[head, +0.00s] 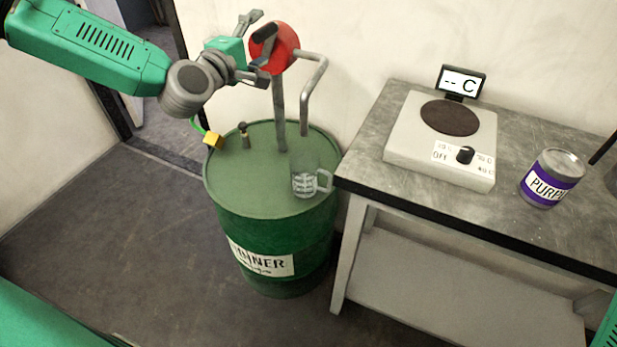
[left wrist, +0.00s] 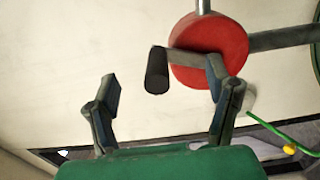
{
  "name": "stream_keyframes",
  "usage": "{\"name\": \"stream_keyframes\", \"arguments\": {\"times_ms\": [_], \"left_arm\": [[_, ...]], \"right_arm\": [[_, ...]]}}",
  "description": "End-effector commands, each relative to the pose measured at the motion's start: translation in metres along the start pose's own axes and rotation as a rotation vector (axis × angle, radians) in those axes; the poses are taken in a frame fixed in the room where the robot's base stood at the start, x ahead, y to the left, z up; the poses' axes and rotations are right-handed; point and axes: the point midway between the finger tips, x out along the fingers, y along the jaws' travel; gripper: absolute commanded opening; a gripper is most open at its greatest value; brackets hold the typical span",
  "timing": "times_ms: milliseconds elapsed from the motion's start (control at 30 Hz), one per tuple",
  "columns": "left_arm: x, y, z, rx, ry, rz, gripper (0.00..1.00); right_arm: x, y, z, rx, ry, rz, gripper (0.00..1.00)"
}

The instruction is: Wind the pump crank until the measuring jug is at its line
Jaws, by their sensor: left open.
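The red pump head (head: 274,48) stands on a grey post on top of the green drum (head: 230,185). It also shows in the left wrist view (left wrist: 208,48), with a dark crank handle (left wrist: 157,72) at its left side. My left gripper (head: 256,45) is at the pump head. In the left wrist view my left gripper (left wrist: 165,92) is open, with the crank handle between and beyond its fingertips, apparently not gripped. The clear measuring jug (head: 306,180) stands on the drum under the pump's bent spout (head: 313,80). Its line and liquid level are too small to tell. My right gripper is not in view.
A workbench (head: 360,165) stands right of the drum, carrying a hotplate (head: 440,140) with a display (head: 461,83) and a purple-labelled tin (head: 551,178). A yellow piece (head: 213,140) and a small dark fitting (head: 244,135) sit on the drum's left side. The floor at left is clear.

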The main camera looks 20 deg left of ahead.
Motion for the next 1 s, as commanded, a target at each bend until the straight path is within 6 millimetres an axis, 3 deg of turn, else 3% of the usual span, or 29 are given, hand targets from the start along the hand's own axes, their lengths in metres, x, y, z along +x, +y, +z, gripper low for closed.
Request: {"name": "stream_keyframes", "arguments": {"times_ms": [500,1000], "left_arm": [[-0.051,0.001,-0.001,-0.002,0.002,0.000,0.72],[-0.057,0.000,0.000,0.000,0.000,0.000,0.72]], "right_arm": [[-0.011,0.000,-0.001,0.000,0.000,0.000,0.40],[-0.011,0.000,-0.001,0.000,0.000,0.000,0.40]]}}
